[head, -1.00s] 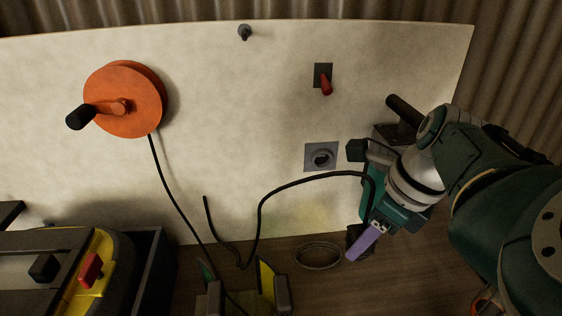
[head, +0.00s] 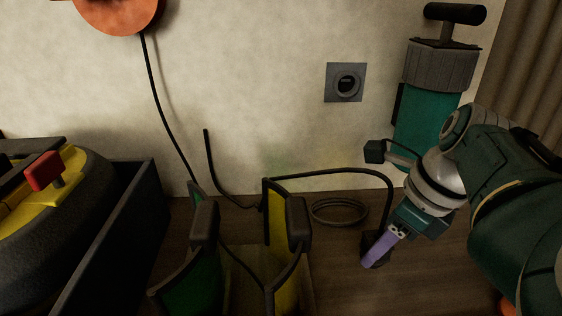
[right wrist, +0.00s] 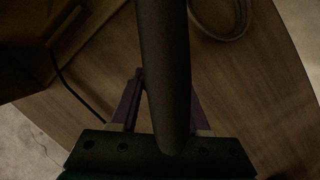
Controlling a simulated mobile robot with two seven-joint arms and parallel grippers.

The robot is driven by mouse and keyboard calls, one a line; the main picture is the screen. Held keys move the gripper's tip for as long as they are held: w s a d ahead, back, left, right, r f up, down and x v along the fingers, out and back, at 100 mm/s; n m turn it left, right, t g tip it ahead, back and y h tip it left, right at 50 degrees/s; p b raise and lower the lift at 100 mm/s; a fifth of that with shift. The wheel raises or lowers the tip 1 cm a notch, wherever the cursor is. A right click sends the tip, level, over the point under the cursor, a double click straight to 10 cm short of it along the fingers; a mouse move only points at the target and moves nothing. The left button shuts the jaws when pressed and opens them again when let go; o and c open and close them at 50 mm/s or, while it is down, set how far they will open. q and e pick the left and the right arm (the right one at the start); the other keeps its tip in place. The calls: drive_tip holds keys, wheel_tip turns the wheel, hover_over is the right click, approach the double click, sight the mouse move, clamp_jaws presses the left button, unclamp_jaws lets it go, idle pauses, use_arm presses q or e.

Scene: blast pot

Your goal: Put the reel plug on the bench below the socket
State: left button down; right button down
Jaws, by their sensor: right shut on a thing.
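The socket (head: 345,83) is a grey square plate with a dark round opening on the pale wall. The reel (head: 118,12) is orange and cut off by the top edge in the head view. Its black cable runs down, then arches right to my right gripper (head: 374,256). The gripper's purple fingers are shut on the dark reel plug (head: 371,240), just above or on the wooden bench, below and slightly right of the socket. I cannot tell whether it touches. In the right wrist view the dark plug (right wrist: 165,70) stands between the fingers. My left gripper is out of view.
A coiled ring (head: 340,211) lies on the bench (head: 330,270) left of the gripper. A teal cylinder with a T-handle (head: 428,120) stands behind my arm. A holder with green and yellow panels (head: 280,240) is at front centre. A dark bin (head: 115,235) stands left.

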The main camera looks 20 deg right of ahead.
drive_tip(key=shift+f, duration=0.45)
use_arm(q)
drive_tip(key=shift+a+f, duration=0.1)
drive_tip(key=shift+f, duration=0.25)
use_arm(e)
drive_tip(key=shift+c, duration=1.9)
unclamp_jaws()
drive_tip(key=shift+r, duration=0.15)
